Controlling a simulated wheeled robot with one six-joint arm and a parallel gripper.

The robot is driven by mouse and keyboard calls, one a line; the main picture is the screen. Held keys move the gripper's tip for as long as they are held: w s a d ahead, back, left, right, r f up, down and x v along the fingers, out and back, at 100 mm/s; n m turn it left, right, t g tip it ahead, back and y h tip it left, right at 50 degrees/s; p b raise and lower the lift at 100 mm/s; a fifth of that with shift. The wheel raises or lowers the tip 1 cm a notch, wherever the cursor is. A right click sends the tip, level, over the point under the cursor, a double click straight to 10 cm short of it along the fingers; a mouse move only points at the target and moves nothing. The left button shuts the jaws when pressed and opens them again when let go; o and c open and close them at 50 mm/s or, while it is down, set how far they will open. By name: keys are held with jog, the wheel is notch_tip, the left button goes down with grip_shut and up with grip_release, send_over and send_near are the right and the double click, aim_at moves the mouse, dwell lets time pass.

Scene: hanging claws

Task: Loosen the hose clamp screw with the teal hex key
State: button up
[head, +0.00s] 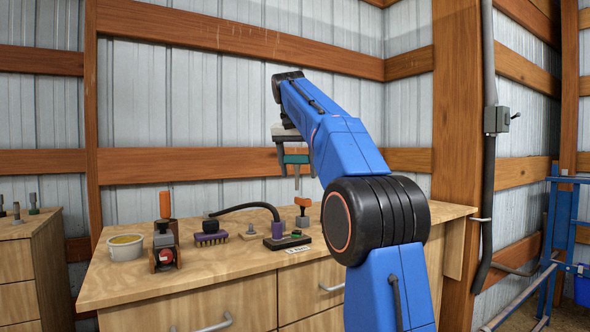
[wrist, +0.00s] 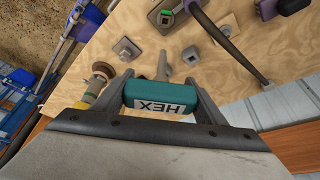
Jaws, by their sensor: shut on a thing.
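My gripper (head: 294,158) is raised above the workbench, shut on the teal handle of the hex key (head: 296,159). The key's thin shaft points down toward the bench and its tip ends in the air. A black hose (head: 245,207) arches over the bench to a purple upright sleeve (head: 277,229) on a dark base. The hose (wrist: 232,50) also shows in the wrist view. I cannot make out the clamp screw itself.
The workbench (head: 120,285) holds a white bowl (head: 126,248), a dark device with an orange handle (head: 165,205), a purple-bristled brush (head: 211,238) and an orange-topped post (head: 302,206). A second cabinet (head: 30,250) stands left. The bench's front edge is mostly clear.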

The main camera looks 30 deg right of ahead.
jog(key=shift+a, duration=0.1)
jog(key=shift+f, duration=5.9)
jog(key=shift+s+f, duration=0.1)
jog(key=shift+f, duration=1.05)
jog(key=n, duration=0.1)
jog(key=n+y, duration=0.1)
jog(key=n, duration=0.1)
jog(key=n+t, duration=0.1)
jog(key=n, duration=0.1)
jog(key=shift+w+a+y, duration=0.2)
jog(key=shift+a+y, duration=0.05)
jog(key=shift+y, duration=0.05)
